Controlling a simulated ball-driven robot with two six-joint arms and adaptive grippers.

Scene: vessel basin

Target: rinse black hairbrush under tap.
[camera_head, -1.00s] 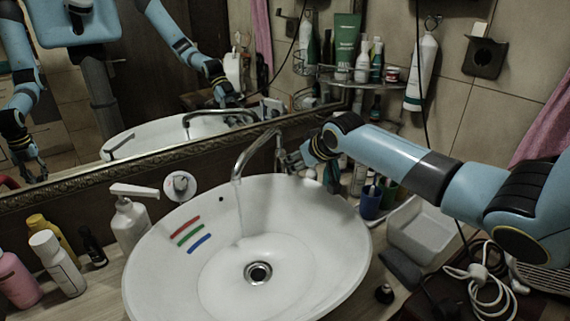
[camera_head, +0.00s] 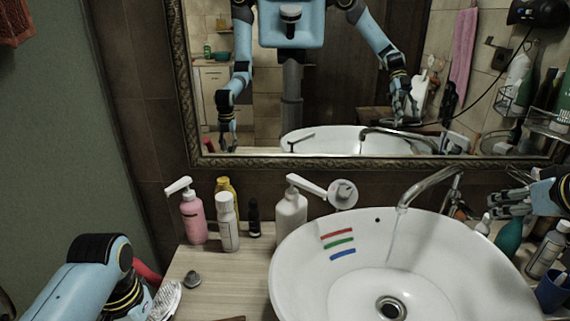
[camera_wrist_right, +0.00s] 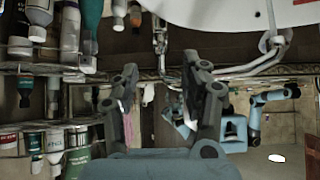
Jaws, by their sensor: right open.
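The tap (camera_head: 430,187) arches over the white basin (camera_head: 290,262), and a thin stream of water falls from its spout. My right gripper (camera_head: 508,203) is open near the base of the tap, at the right. In the right wrist view its two fingers (camera_wrist_right: 160,76) stand apart with nothing between them, and the tap (camera_wrist_right: 262,66) is beside them. My left arm comes in at the lower left; its gripper (camera_head: 150,306) is mostly hidden at the bottom edge, so its jaws cannot be judged. I cannot clearly make out a black hairbrush. A pale ribbed object (camera_head: 168,300) lies by the left wrist.
A pink pump bottle (camera_head: 194,219), a white bottle (camera_head: 228,224), a yellow bottle and a white soap dispenser (camera_head: 291,214) stand left of the basin. A small dark round object (camera_head: 193,279) lies on the counter (camera_head: 225,275). A blue cup (camera_head: 552,291) stands right. The mirror is behind.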

